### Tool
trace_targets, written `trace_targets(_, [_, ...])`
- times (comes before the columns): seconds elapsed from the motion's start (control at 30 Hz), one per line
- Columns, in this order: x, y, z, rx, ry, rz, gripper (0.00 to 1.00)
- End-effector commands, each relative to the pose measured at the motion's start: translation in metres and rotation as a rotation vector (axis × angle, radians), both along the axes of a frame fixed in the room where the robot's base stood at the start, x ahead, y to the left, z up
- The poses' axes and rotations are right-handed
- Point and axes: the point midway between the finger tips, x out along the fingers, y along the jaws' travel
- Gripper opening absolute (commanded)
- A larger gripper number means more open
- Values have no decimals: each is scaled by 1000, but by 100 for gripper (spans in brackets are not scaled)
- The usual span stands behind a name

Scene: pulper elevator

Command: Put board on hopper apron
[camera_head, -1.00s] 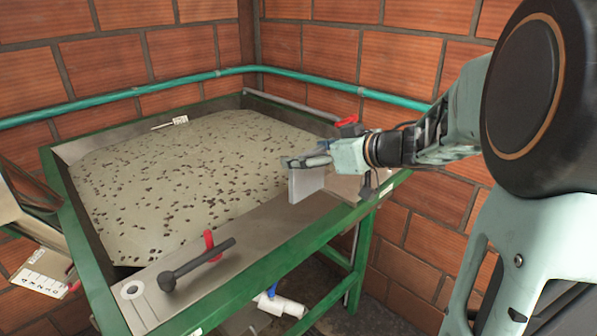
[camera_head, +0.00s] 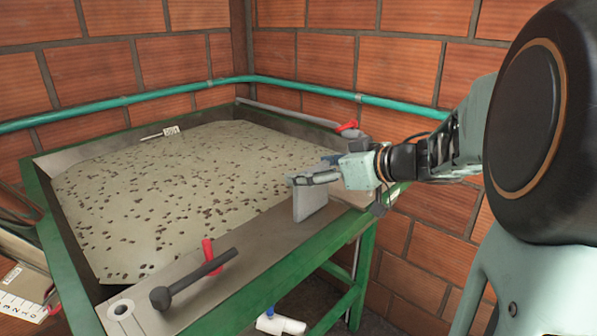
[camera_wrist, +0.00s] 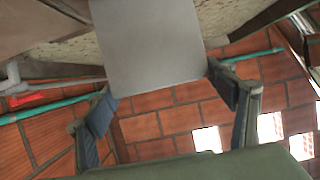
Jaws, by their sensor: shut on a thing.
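The board (camera_head: 310,205) is a thin, plain grey rectangular plate. My gripper (camera_head: 313,179) is shut on its upper part and holds it roughly upright over the right part of the hopper apron (camera_head: 240,238). The apron is the bare metal strip along the hopper's near side. I cannot tell whether the board's lower edge touches it. In the wrist view the board (camera_wrist: 148,45) sticks out between my two dark finger pads (camera_wrist: 165,100).
A dark-headed mallet (camera_head: 195,279) and a red handle (camera_head: 208,255) are on the apron's left part. Speckled pale pulp (camera_head: 170,185) fills the hopper behind. A red-handled valve (camera_head: 346,127) is at the back right. A teal pipe (camera_head: 300,88) runs along the brick wall.

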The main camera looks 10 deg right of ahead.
Motion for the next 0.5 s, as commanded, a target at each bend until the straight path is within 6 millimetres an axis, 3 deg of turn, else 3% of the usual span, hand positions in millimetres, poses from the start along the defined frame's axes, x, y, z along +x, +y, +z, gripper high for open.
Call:
trace_targets(0.2, [0,0,-3,1,1,1,34])
trace_targets(0.23, [0,0,-3,0,0,0,79])
trace_targets(0.37, [0,0,-3,0,0,0,94])
trace_targets(0.5, [0,0,-3,0,0,0,95])
